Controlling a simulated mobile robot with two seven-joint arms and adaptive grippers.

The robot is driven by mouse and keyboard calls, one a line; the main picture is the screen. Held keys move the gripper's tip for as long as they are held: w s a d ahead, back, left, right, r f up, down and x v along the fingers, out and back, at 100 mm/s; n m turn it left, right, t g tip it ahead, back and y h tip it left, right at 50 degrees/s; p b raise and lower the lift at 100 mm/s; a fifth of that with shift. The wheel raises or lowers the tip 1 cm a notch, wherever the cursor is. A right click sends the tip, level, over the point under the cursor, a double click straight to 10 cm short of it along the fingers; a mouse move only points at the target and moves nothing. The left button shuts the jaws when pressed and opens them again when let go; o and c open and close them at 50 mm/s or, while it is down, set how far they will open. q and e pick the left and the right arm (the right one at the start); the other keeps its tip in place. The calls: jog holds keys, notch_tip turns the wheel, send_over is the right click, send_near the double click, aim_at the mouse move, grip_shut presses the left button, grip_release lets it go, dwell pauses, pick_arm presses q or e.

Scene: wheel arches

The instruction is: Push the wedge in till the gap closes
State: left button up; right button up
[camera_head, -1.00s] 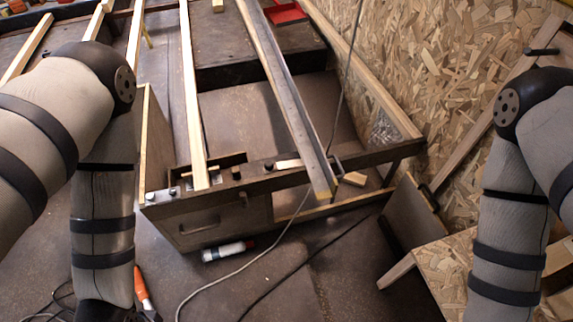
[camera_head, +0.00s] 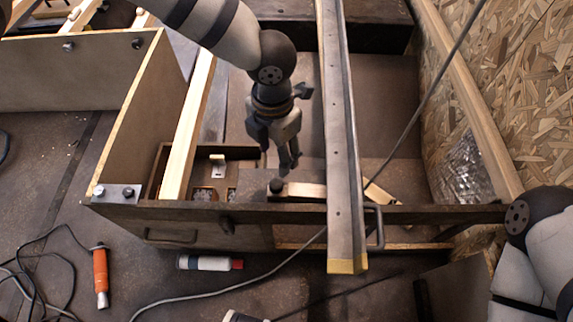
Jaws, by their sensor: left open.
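A pale wooden piece that looks like the wedge (camera_head: 304,190) lies along the dark crossbar (camera_head: 430,213), between a dark round knob (camera_head: 277,186) and a long metal-faced beam (camera_head: 342,130). The beam hides where its right end meets anything, so I cannot see a gap clearly. My left gripper (camera_head: 289,166) points down just above and behind the wedge's left part, near the knob. It is open with its fingers fairly close, holds nothing, and seems apart from the wedge. My right gripper is out of view; only the right arm shows at the lower right.
A second pale block (camera_head: 400,214) lies right of the beam. A grey cable (camera_head: 285,262) runs across the floor and up past the beam. An orange-handled tool (camera_head: 101,277) and a white tube (camera_head: 205,263) lie in front. A chipboard wall (camera_head: 520,85) bounds the right.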

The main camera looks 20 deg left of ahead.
aim_at(276, 183)
pick_arm(q)
jog(key=f+b, duration=0.1)
jog(key=f, duration=0.2)
jog(key=f+b, duration=0.1)
jog(key=f, duration=0.3)
jog(key=s+f, duration=0.1)
jog(key=f, duration=0.3)
jog(key=shift+a+f+b, duration=0.1)
jog(key=shift+f+b, duration=0.1)
jog(key=shift+b, duration=0.2)
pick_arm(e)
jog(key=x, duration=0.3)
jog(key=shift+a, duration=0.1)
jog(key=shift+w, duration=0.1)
